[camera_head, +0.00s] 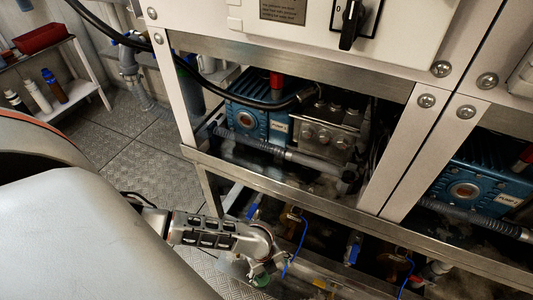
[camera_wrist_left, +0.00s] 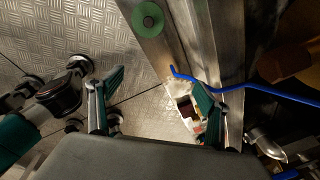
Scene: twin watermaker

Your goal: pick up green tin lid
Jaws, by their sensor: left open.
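My right gripper is not in view.
A metal frame rail (camera_head: 300,180) runs below the blue pump (camera_head: 250,122). A blue cable (camera_wrist_left: 240,85) crosses close to the right finger in the wrist view. A shelf with bottles (camera_head: 57,88) stands far left. Patterned metal floor (camera_head: 110,140) is open at left.

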